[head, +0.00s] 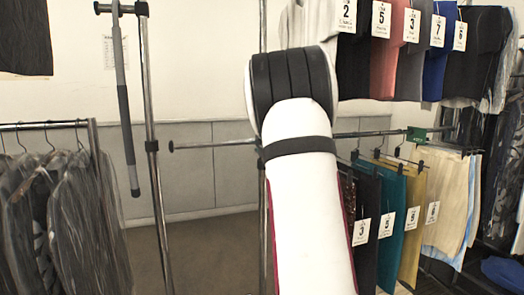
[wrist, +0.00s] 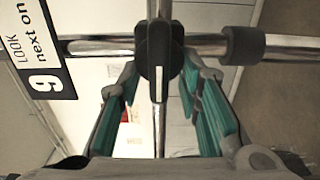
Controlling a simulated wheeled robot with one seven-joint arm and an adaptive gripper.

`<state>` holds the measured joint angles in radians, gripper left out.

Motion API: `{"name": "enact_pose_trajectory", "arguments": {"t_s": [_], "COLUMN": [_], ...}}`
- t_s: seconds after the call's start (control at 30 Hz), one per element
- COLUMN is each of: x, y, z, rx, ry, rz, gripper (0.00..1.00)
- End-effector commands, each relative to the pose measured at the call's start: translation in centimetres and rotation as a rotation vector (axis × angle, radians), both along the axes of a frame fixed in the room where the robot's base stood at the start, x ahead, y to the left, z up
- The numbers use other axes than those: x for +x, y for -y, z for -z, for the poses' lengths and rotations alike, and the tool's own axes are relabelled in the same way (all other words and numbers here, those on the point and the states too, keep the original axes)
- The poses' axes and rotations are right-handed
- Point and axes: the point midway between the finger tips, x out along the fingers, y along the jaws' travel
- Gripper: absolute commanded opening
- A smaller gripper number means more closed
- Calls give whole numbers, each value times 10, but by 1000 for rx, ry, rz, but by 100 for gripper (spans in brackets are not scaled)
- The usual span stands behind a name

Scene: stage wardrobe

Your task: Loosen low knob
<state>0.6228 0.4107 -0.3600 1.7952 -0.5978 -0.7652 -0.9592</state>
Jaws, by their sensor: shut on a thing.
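In the wrist view a black knob (wrist: 153,52) sits where chrome tubes cross, in the upper middle of the picture. My gripper (wrist: 160,70) has its two teal-padded fingers on either side of the knob, shut on it. The exact contact at the fingertips is partly hard to make out. In the head view my white arm with black bands fills the middle and hides the gripper and this knob.
A black collar (wrist: 243,46) sits on the chrome tube right of the knob. A printed tag (wrist: 38,50) hangs at left. In the head view, dark clothes (head: 65,215) hang left, numbered garments (head: 385,225) hang right, and a chrome upright (head: 152,110) stands left of my arm.

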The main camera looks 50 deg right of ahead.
Motion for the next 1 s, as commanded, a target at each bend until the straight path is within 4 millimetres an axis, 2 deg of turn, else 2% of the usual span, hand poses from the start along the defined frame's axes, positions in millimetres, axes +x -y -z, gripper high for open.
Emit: {"name": "enact_pose_trajectory", "arguments": {"t_s": [0.5,0.53,0.6,1.0], "x": [-1,-1,-1,-5], "y": [1,1,1,-3], "z": [-3,-3,-3,-1], "rx": [-19,-19,-19,-16], "ry": [-5,-5,-6,-7], "rz": [1,1,1,1], "gripper": [4,36,52,52]}}
